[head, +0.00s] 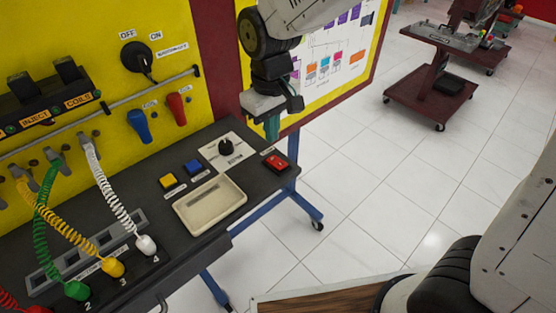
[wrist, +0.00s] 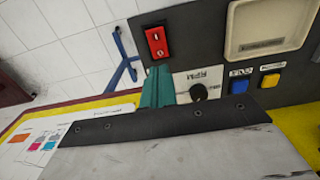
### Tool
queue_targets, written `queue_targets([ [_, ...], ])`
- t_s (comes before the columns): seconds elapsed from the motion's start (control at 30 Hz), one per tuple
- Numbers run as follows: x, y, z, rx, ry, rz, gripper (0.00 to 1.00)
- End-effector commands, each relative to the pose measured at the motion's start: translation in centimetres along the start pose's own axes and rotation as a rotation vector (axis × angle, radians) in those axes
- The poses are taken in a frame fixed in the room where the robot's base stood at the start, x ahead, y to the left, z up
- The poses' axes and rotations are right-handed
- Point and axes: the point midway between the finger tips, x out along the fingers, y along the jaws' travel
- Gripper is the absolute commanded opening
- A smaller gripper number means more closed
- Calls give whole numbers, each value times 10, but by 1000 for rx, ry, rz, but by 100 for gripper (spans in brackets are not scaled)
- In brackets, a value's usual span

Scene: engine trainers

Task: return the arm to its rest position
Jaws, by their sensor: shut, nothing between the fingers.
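My gripper (head: 271,127) shows in the head view at the upper middle, above the back right part of the dark bench. Its teal fingers point down and are closed together with nothing between them. In the wrist view the closed fingers (wrist: 158,87) lie between the red rocker switch (wrist: 157,42) and the black knob (wrist: 198,92). My arm comes in from the top of the head view. The gripper appears apart from the bench top, but the exact height is hard to tell.
The bench holds a beige tray (head: 236,189), yellow button (head: 168,181), blue button (head: 193,166), black knob (head: 226,147) and red switch (head: 276,162). Coiled cables (head: 112,200) hang at left before the yellow panel (head: 150,20). A red cart (head: 432,92) stands behind on open tiled floor.

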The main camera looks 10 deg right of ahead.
Motion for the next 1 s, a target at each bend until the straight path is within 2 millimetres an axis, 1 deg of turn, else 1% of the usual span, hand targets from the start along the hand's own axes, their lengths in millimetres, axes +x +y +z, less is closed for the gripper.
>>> queue_targets([
  [0.1, -8, 0, 0, 0, 2, 0, 0],
  [0.2, -12, 0, 0, 0, 0, 0, 0],
  [0.73, -12, 0, 2, 6, -9, -1, 0],
  [0.77, -12, 0, 5, 10, -21, -2, 0],
  [0.83, -6, -2, 19, 18, -64, -5, 0],
  [0.87, -7, -2, 28, 24, -80, -6, 0],
  [0.9, -11, 0, 42, 42, -94, -7, 0],
  [0.97, -20, 6, 62, 73, -105, -9, 0],
  [1.0, -26, 12, 76, 98, -109, -10, 0],
])
